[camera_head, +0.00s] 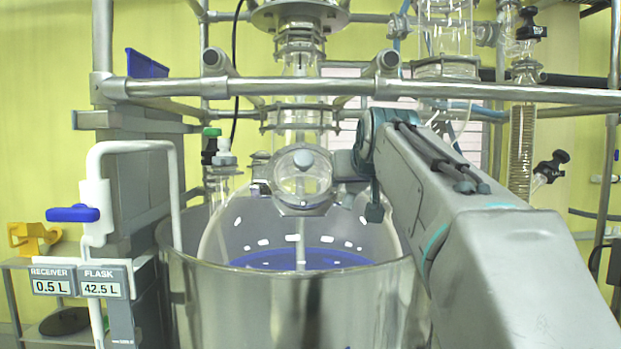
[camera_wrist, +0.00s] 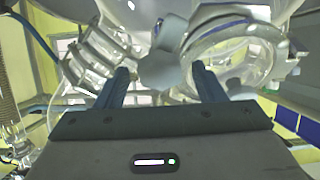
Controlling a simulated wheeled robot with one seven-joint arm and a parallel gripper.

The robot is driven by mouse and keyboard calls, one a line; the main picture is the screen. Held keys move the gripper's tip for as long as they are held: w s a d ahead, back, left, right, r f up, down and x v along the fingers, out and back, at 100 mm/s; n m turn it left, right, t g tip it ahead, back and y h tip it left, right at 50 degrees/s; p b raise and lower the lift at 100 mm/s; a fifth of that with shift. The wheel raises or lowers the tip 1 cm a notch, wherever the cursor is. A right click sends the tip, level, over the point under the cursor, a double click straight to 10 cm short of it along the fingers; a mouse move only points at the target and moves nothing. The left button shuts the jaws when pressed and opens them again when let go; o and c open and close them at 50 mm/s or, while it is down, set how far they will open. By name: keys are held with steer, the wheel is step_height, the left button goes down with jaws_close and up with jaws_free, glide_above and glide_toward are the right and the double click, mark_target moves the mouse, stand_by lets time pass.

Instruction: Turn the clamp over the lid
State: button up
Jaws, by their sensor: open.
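The round glass lid (camera_head: 303,184) sits in a metal ring on the reactor's front port, with a small pale knob at its middle. In the wrist view the lid and its rim (camera_wrist: 238,48) show beyond my right finger. A pale grey knob-like part (camera_wrist: 163,68), apparently the clamp at the rim, lies beyond and between my fingertips; I cannot tell whether they touch it. My gripper (camera_wrist: 163,78) is open with both blue-grey fingers apart. In the head view my gripper (camera_head: 346,163) is just right of the lid, mostly hidden by my wrist.
The glass flask (camera_head: 215,245) with blue liquid sits inside a steel bath (camera_head: 240,300). A horizontal metal rail (camera_head: 300,88) crosses above the lid. Glass tubing (camera_head: 300,62) rises behind it. A white pipe with a blue-handled valve (camera_head: 73,213) stands at left.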

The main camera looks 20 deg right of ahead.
steer(key=shift+x, duration=0.8)
steer(key=c, duration=1)
